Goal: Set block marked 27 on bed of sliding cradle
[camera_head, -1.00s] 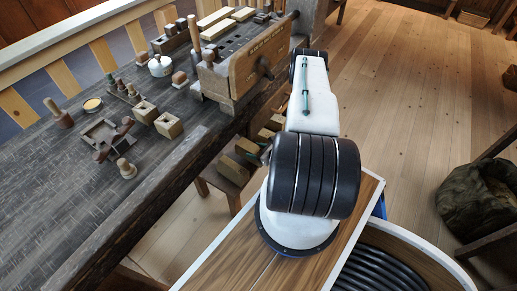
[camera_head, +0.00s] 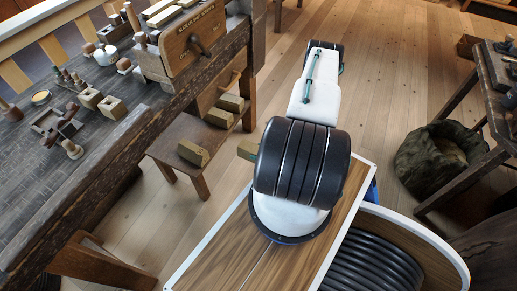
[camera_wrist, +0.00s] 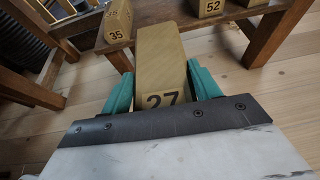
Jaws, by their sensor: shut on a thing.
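The block marked 27 (camera_wrist: 160,60) is a long yellowish wooden block, its number facing me in the wrist view. My gripper (camera_wrist: 161,78) is shut on it, a teal finger on each side. In the head view an end of the block (camera_head: 247,150) shows left of my arm, which hides most of my gripper. It is held clear of the bench, over the floor beside the low stool. On the dark bench at left is a small wooden fixture with a shallow bed (camera_head: 45,122) and a crosspiece; it looks like the sliding cradle, but I cannot be sure.
The low stool (camera_head: 165,150) carries several blocks, including those marked 35 (camera_wrist: 118,25) and 52 (camera_wrist: 212,6). Another table (camera_head: 500,90) and a sack (camera_head: 435,155) are at right.

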